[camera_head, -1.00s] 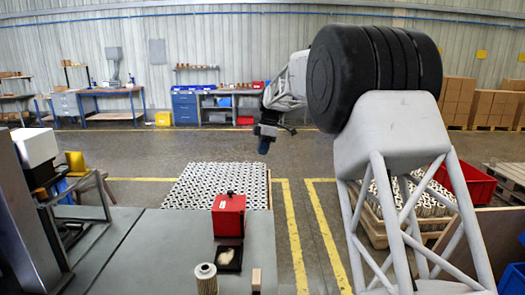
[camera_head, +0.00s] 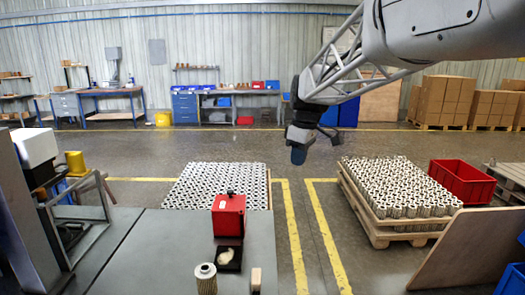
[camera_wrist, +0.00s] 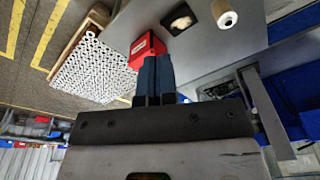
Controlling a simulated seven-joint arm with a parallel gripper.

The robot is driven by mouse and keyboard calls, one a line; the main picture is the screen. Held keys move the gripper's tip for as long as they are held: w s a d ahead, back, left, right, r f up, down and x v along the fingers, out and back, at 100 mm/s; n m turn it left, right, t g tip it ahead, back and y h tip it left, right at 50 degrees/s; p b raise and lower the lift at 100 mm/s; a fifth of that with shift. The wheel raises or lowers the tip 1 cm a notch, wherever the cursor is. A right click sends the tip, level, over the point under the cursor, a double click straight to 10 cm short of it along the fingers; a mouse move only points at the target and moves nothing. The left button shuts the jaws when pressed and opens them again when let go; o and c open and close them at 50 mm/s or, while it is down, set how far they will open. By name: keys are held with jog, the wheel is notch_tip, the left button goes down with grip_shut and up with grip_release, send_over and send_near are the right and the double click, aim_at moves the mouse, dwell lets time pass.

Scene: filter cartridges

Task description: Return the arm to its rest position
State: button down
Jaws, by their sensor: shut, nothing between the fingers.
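My gripper (camera_head: 298,155) hangs from my raised arm in the head view, above the floor beyond the grey table, with its blue fingers pointing down. In the wrist view the fingers (camera_wrist: 154,76) are together with nothing between them. One filter cartridge (camera_head: 206,280) stands upright on the table's front part, apart from my gripper. It also shows in the wrist view (camera_wrist: 226,17). Many white cartridges (camera_head: 215,185) fill a block behind the table, and more (camera_head: 398,186) stand on a wooden pallet (camera_head: 383,237) at right.
A red box (camera_head: 228,216) and a black tray (camera_head: 228,259) with a pale piece are on the grey table (camera_head: 170,250). A small wooden block (camera_head: 256,279) stands nearby. A dark metal frame is at left. A red crate (camera_head: 462,182) is at right. Open floor lies beyond the table.

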jog(key=s+d+f+m, duration=0.2)
jog(key=s+f+m, duration=0.2)
jog(key=s, duration=0.9)
jog(key=s+d+f+m+t+h, duration=0.1)
jog(key=s+d+f+m, duration=0.2)
jog(key=s, duration=0.9)
jog(key=s+d+f+m+t, duration=0.1)
jog(key=s+d+f+m, duration=0.2)
jog(key=s, duration=1)
jog(key=shift+s+d+f+m, duration=0.25)
jog(key=shift+s+f+m, duration=0.1)
jog(key=shift+f+m, duration=0.7)
